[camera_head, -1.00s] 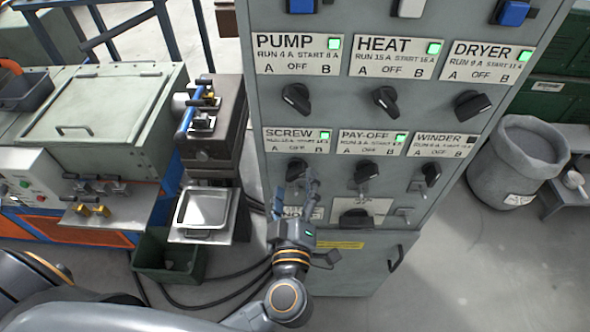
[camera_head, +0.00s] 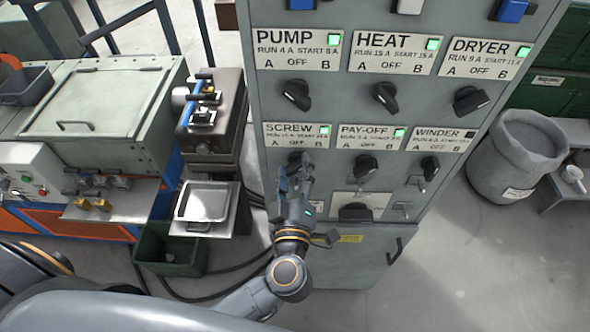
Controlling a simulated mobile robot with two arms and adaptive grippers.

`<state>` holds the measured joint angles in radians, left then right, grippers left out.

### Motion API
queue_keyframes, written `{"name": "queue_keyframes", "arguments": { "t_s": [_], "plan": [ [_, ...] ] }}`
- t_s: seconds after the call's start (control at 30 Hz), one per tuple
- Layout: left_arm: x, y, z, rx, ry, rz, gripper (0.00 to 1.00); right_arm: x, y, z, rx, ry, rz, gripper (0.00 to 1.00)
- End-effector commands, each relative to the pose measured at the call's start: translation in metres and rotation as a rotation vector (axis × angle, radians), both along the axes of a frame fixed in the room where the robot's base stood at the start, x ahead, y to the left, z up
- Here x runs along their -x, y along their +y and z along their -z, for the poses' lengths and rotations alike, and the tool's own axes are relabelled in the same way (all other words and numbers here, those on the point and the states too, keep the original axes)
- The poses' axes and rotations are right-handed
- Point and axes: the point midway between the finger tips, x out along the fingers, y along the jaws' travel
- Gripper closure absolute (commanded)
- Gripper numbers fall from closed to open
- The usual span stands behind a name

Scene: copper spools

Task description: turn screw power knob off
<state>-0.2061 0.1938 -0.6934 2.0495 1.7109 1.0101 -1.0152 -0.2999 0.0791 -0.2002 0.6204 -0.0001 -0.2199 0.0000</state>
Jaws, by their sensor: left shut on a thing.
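The SCREW knob (camera_head: 297,157) is a black rotary knob on the grey control cabinet, under the SCREW label (camera_head: 297,135). The label's green lamp (camera_head: 324,130) is lit. My left gripper (camera_head: 296,172) is in front of the cabinet with its fingers at the SCREW knob, shut on it. The fingers cover most of the knob, so I cannot tell which way its pointer faces. My right gripper is not in view.
The PAY-OFF knob (camera_head: 366,166) and WINDER knob (camera_head: 429,167) are to the right on the same row. PUMP (camera_head: 296,95), HEAT (camera_head: 385,97) and DRYER (camera_head: 470,100) knobs are above. A metal tray (camera_head: 204,203) and green bin (camera_head: 169,250) stand left. A grey barrel (camera_head: 517,155) stands right.

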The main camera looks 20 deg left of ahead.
Motion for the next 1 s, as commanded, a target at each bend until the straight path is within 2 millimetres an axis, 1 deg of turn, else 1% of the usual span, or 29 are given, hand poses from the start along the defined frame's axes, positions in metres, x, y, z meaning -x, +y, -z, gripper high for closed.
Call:
{"name": "queue_keyframes", "arguments": {
  "t_s": [0.17, 0.33, 0.8, 1.0],
  "plan": [
    [0.0001, 0.0001, -0.0001, 0.037, -0.010, -0.001, 0.79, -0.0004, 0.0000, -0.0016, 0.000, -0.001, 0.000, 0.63],
    [0.0006, 0.0003, 0.0003, 0.125, -0.033, -0.001, 0.79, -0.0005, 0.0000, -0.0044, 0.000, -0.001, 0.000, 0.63],
    [0.0007, 0.0011, 0.0027, 0.497, -0.140, -0.003, 0.79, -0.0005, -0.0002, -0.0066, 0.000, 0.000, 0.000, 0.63],
    [0.0005, 0.0013, 0.0030, 0.624, -0.178, -0.002, 0.79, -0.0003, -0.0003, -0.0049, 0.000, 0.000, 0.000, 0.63]
  ]
}}
